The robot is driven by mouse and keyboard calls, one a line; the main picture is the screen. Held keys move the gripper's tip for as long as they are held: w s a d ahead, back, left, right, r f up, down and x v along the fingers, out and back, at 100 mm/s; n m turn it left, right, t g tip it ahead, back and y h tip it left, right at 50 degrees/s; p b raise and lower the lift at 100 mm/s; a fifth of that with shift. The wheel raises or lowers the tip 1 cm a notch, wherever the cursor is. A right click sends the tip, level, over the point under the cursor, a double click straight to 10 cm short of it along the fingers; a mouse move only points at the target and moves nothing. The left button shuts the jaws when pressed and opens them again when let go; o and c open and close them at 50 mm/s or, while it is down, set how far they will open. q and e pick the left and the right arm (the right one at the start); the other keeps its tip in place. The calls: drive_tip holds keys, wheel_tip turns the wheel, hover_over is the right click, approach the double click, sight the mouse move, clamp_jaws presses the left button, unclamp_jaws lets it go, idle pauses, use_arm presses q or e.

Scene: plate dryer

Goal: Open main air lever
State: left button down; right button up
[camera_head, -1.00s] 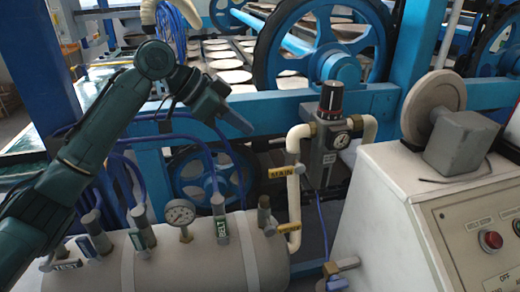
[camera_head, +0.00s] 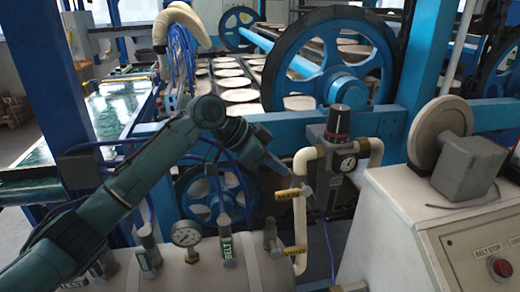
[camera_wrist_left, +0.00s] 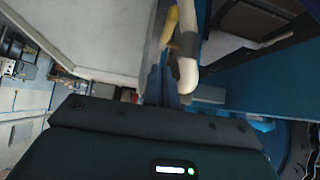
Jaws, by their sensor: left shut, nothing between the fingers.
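The main air lever (camera_head: 287,195) is a yellow handle marked MAIN on a white vertical pipe (camera_head: 300,222), below the air regulator. It lies crosswise to the pipe. In the left wrist view the shut fingers (camera_wrist_left: 162,85) point toward the white pipe (camera_wrist_left: 188,72). A yellow piece (camera_wrist_left: 168,25) shows beyond them, likely the lever. My right gripper is in neither view.
A grey regulator with a gauge (camera_head: 347,163) stands right of the pipe. A tank (camera_head: 200,262) with a gauge, valves and blue hoses lies below my arm. A white control cabinet (camera_head: 415,235) stands at the right. A blue frame and wheel (camera_head: 335,60) are behind.

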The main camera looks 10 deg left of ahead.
sight(291, 191)
use_arm(q)
drive_tip(key=f, duration=0.3)
drive_tip(key=shift+w+d+f+p, duration=0.1)
drive_tip(key=shift+d+f+p, duration=0.2)
drive_tip(key=shift+d+f, duration=0.05)
drive_tip(key=shift+f, duration=0.55)
